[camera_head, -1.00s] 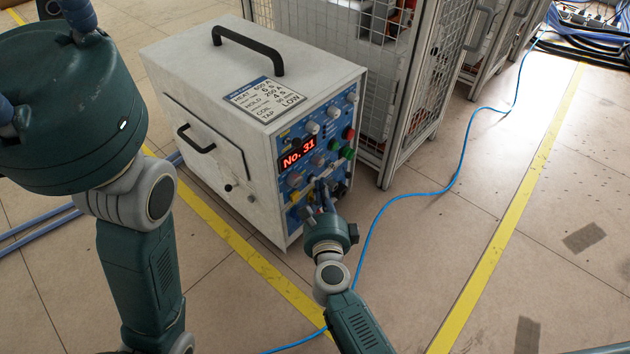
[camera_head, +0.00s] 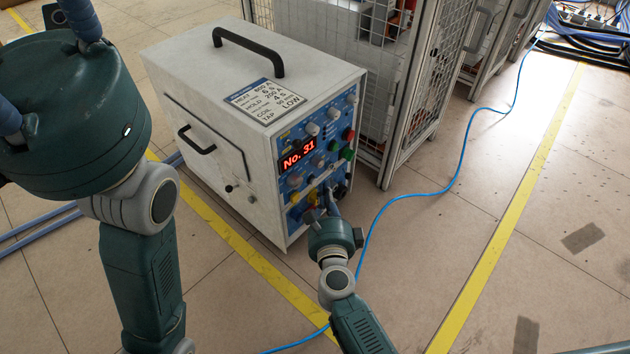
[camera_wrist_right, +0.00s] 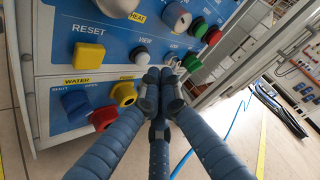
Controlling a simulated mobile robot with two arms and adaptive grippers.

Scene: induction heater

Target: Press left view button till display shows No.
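The heater (camera_head: 215,95) is a pale box with a blue control panel on its right face. Its red display (camera_head: 298,154) reads "No. 31". In the head view, the right gripper (camera_head: 326,207) is before the lower panel. My left gripper (camera_head: 80,115) is at the left, its fingertips not visible.
A mesh cabinet (camera_head: 410,90) stands behind the heater. A blue cable (camera_head: 450,188) runs over the floor. The floor at the right is mostly clear.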

